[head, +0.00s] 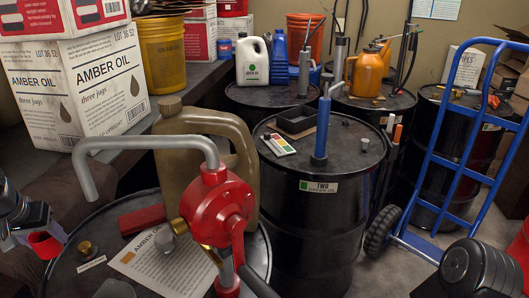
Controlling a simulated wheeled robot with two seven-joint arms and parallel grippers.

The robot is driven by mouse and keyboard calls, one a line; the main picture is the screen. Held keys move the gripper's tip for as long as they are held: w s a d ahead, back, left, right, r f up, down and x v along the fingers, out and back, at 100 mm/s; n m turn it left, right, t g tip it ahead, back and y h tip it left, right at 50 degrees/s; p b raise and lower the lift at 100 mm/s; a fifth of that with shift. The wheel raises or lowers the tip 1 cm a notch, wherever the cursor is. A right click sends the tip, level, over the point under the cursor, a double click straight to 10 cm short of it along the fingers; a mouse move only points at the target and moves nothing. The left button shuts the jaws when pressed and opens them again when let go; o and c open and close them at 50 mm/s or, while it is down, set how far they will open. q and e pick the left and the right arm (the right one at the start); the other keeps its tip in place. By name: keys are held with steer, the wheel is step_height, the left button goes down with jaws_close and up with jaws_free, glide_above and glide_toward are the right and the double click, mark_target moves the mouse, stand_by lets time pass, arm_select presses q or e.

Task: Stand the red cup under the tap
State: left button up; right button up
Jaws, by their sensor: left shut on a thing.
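The red cup (46,243) is at the left edge in the head view, and only part of it shows. My left gripper (36,226) is shut on it, beside the near drum's left rim. The tap is the bent grey spout (88,170) of a red hand-cranked pump (215,212) on the near drum. The spout's open end points down, to the right of the cup and higher in the picture. The cup and spout are apart.
A tan jug (185,165) stands behind the pump. Black drums (318,225) and a blue hand truck (425,180) are to the right.

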stand_by(0.5)
arm_select(q)
step_height(320, 180, up, 8)
steer(key=p, duration=0.6)
